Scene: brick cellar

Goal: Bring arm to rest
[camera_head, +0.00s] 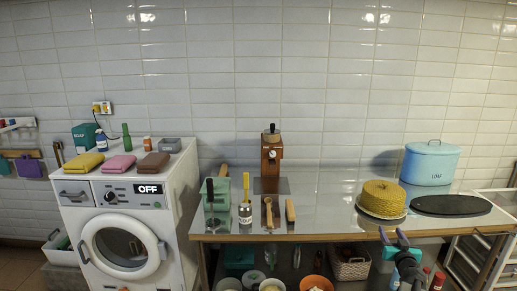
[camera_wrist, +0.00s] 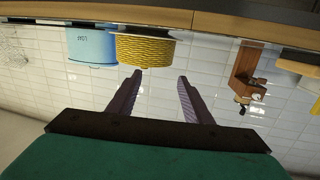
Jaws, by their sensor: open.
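My gripper (camera_head: 393,236) is in front of the counter's front edge, at the lower right of the head view. In the wrist view my gripper (camera_wrist: 160,75) shows two purple fingers spread apart with nothing between them. The wrist picture is upside down.
The counter (camera_head: 330,212) holds a wooden grinder (camera_head: 272,160), a blue loaf tin (camera_head: 430,163) and a dark oval board (camera_head: 450,205). A white washing machine (camera_head: 125,235) stands at left. Bowls and a crate (camera_head: 349,264) sit below the counter. A drawer unit is at far right.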

